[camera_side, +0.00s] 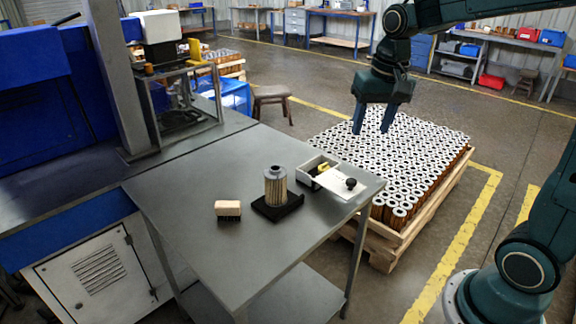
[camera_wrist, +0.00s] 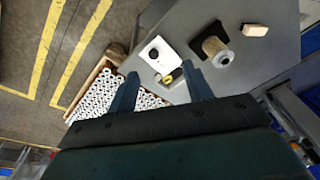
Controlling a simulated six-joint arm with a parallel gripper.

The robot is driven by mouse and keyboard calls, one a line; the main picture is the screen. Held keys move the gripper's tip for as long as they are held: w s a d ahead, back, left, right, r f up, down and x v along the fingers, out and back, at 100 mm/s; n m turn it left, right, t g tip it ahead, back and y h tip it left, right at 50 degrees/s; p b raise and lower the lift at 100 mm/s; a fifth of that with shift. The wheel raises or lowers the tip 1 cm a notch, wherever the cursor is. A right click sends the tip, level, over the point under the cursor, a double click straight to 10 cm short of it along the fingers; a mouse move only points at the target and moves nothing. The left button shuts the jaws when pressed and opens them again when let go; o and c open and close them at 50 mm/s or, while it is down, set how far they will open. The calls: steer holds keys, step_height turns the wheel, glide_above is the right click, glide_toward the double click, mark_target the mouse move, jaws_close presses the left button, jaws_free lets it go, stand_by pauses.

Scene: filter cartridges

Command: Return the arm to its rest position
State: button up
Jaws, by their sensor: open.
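My gripper (camera_side: 373,119) is open and empty, with its fingers pointing down in the side view. It hangs over the far part of the pallet of filter cartridges (camera_side: 400,150), behind and to the right of the table. In the wrist view its two fingers (camera_wrist: 160,92) stand wide apart with nothing between them in their grip. A single filter cartridge (camera_side: 276,186) stands upright on a black base (camera_side: 291,206) on the grey table (camera_side: 190,205). The cartridge also shows in the wrist view (camera_wrist: 214,48).
A brush (camera_side: 228,209) lies left of the cartridge. A white tray (camera_side: 312,168) with a yellow item and a white sheet with a black knob (camera_side: 350,184) lie near the table's right edge. A machine with a grey post (camera_side: 112,70) stands at left. The air around my gripper looks clear.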

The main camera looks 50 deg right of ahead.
steer(key=s+a+r+n+t, duration=0.1)
steer(key=s+a+n+t, duration=0.2)
steer(key=s, duration=1.3)
steer(key=a+n, duration=0.3)
steer(key=a, duration=0.1)
steer(key=shift+s+a+t, duration=0.15)
steer(key=shift+a+t, duration=0.25)
